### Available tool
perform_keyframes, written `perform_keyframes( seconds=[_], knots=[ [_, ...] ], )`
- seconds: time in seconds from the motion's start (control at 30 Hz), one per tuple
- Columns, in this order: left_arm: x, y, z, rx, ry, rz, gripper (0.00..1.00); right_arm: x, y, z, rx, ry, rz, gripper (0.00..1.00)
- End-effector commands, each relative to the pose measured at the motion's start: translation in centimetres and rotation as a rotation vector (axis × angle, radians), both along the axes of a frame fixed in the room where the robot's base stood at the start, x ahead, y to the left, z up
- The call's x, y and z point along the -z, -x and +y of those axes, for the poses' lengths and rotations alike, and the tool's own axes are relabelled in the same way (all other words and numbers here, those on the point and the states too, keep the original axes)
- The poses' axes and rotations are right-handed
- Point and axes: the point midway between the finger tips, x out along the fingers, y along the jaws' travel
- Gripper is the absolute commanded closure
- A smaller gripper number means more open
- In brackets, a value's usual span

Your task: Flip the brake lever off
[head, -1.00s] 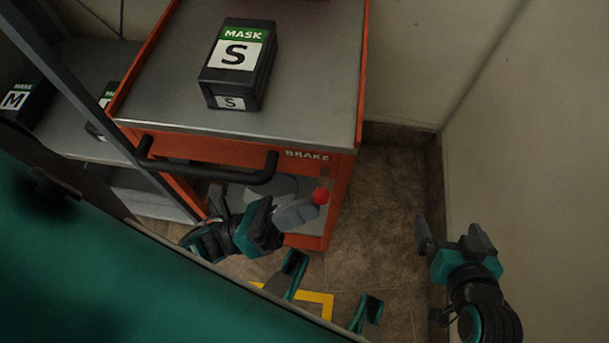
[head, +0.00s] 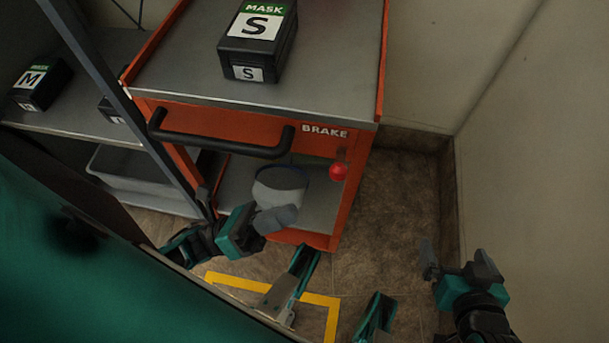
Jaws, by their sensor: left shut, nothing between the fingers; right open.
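The brake lever (head: 338,171) shows as a red ball knob below the white BRAKE label on the orange cart front (head: 215,129), near its right edge. Its shaft is mostly hidden behind the knob. My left gripper (head: 290,215) is shut and empty, below and left of the knob and apart from it. My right gripper (head: 456,262) is open and empty, over the floor to the right of the cart.
A black handle (head: 220,145) crosses the cart front left of the label. A MASK S box (head: 258,45) stands on the cart top. A shelf (head: 75,110) with an M box (head: 42,86) is at left. A wall (head: 540,150) bounds the right. Yellow tape (head: 331,318) marks the floor.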

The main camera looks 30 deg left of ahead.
Motion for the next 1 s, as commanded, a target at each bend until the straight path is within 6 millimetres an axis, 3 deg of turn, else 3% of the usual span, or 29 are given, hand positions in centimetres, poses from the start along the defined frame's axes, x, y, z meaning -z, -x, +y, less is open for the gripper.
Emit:
perform_keyframes(
  seconds=[0.1,0.3,1.0],
  knots=[
    [1.3,1.1,1.7,0.000,-0.003,0.002,1.00,0.4,-0.1,0.0,-0.001,0.000,-0.002,0.00],
    [2.3,2.1,3.3,0.000,0.000,0.001,1.00,0.3,-0.3,0.1,-0.002,-0.002,-0.007,0.00],
    [2.4,2.3,3.5,0.000,0.000,0.001,1.00,-0.1,-0.6,0.4,0.002,-0.013,-0.012,0.00]
  ],
)
